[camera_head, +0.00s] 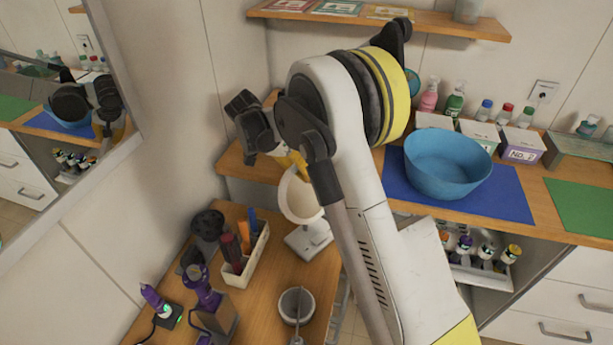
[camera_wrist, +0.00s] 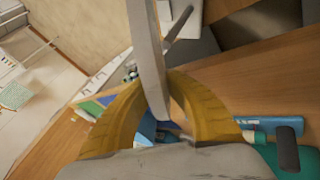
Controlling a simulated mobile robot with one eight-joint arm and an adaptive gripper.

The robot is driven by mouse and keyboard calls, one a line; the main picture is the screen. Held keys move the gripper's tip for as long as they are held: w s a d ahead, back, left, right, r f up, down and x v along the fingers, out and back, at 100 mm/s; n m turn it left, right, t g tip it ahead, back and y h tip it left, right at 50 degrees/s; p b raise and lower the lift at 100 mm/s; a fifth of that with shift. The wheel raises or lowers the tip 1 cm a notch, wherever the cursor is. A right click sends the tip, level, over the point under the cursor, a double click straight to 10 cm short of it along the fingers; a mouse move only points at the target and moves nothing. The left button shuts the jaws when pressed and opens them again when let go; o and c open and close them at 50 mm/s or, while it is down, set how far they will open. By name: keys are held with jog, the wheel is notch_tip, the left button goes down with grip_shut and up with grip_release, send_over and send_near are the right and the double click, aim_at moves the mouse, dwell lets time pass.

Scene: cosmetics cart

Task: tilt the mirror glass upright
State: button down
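The mirror (camera_head: 300,200) is a pale oval disc on a stand on the lower wooden table in the head view. It leans and is not upright, and my arm hides its right side. Its square grey base (camera_head: 309,240) rests on the table. My gripper (camera_head: 290,163) is at the top edge of the mirror, with its yellow fingers partly hidden behind my arm. In the wrist view my yellow fingers (camera_wrist: 158,85) lie on both sides of the mirror glass (camera_wrist: 148,45), seen edge-on as a thin grey slab. Both fingertips appear to touch it.
A white organizer (camera_head: 247,258) with brushes stands left of the mirror base. A grey cup (camera_head: 296,305) and purple tools (camera_head: 205,290) stand nearby. A blue bowl (camera_head: 447,163) sits on a blue mat on the counter at right. A wall mirror hangs at far left.

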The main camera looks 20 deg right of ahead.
jog(key=shift+s+d+t, duration=0.1)
jog(key=shift+s+t, duration=0.05)
jog(key=shift+t, duration=0.15)
dwell(0.4)
jog(key=shift+s+d+r+m+t+y+p, duration=0.15)
jog(key=shift+s+r+m+t+y+p, duration=0.2)
jog(key=shift+t+y+p, duration=0.4)
jog(key=shift+s+d+m+t+y, duration=0.1)
jog(key=shift+s+m+t+y, duration=0.1)
jog(key=shift+t, duration=0.45)
jog(key=shift+s+d+m+t+y, duration=0.1)
jog(key=shift+s+t+y, duration=0.1)
jog(key=shift+t, duration=0.4)
jog(key=c, duration=1.4)
grip_release()
jog(key=shift+r, duration=0.15)
